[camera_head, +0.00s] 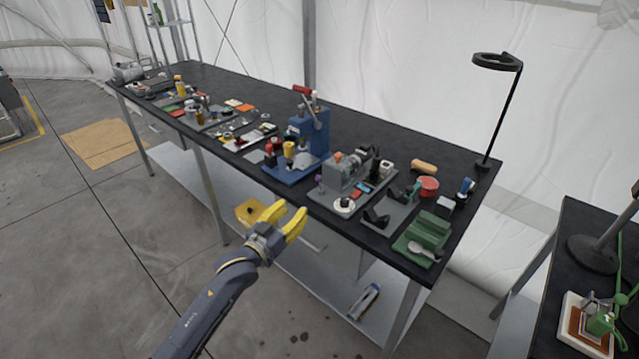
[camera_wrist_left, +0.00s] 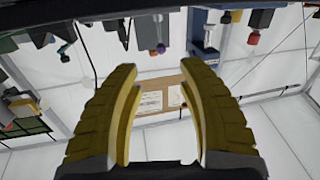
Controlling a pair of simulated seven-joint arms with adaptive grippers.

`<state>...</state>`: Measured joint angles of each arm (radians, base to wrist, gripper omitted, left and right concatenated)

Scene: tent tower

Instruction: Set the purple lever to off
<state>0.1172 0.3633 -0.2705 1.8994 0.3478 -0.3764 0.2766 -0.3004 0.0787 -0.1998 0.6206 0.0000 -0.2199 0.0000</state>
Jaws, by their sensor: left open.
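The purple lever (camera_head: 319,180) is a small purple knob at the front edge of the grey machine (camera_head: 340,172) on the black workbench. In the left wrist view the scene appears upside down, and the purple knob (camera_wrist_left: 161,48) shows beyond and between my fingertips, near the top. My left gripper (camera_head: 288,213), with yellow fingers, is open and empty in front of the bench's front edge. It is apart from the lever; its open fingers also fill the left wrist view (camera_wrist_left: 157,78). Whether the lever stands at on or off is too small to tell. My right gripper is not in view.
A blue press (camera_head: 308,140) with a red-tipped handle stands left of the lever. A white round part (camera_head: 344,207), dark brackets (camera_head: 376,217) and a green block (camera_head: 428,229) sit to its right. A ring lamp (camera_head: 497,62) stands at the back right.

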